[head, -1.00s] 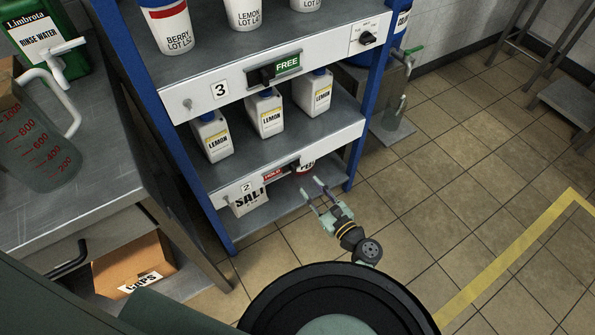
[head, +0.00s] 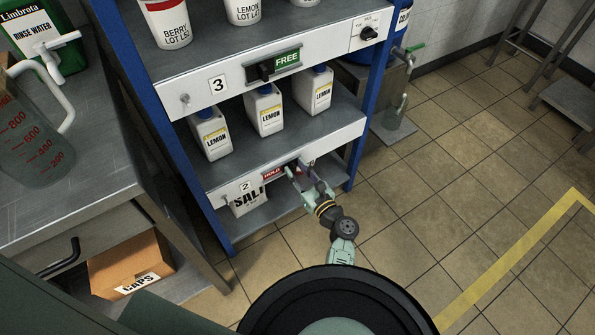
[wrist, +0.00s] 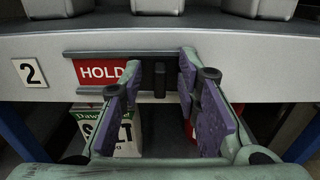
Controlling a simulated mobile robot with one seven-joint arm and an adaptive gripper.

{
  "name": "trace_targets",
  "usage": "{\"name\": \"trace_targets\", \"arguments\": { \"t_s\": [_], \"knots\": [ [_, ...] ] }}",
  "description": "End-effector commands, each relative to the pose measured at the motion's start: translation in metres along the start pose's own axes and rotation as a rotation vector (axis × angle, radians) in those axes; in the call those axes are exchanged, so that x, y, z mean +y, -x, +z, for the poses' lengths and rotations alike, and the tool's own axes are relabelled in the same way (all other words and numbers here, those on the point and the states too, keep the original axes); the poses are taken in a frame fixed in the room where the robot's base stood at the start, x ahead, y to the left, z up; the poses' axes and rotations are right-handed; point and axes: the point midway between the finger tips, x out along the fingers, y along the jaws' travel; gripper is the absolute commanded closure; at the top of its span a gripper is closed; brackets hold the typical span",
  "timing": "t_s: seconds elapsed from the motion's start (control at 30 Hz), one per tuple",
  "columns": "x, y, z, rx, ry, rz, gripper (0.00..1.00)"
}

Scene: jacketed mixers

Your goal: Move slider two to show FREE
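Slider two is on the lower shelf's front rail, by the number 2 plate (wrist: 30,72). Its window shows a red HOLD sign (wrist: 101,72), also visible in the head view (head: 272,174). The slider's dark upright knob (wrist: 159,79) stands at the right of the sign. My gripper (wrist: 160,70) is open in front of the rail, one finger on each side of the knob, with gaps visible on both sides. I cannot tell how far the fingertips reach past it. In the head view, my gripper (head: 297,168) is at the rail and hides the slider's right part.
Slider three (head: 266,71) on the rail above shows green FREE (head: 288,59). Lemon bottles (head: 265,110) stand on the shelf above slider two. A salt container (wrist: 118,130) is below the rail. The tiled floor (head: 440,180) to the right is clear.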

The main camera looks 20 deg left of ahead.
Motion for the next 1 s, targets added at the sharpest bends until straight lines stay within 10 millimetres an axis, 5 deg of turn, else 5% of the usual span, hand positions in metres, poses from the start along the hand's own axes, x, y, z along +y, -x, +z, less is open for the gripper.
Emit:
{"name": "trace_targets", "arguments": {
  "t_s": [0.2,0.67,1.0],
  "knots": [
    [-0.0002,-0.0002,0.0001,0.000,0.000,0.000,0.70],
    [-0.0002,0.0000,0.0002,0.000,0.001,0.000,1.00],
    [-0.0002,0.0000,0.0002,0.000,0.000,0.000,1.00]
  ]
}}
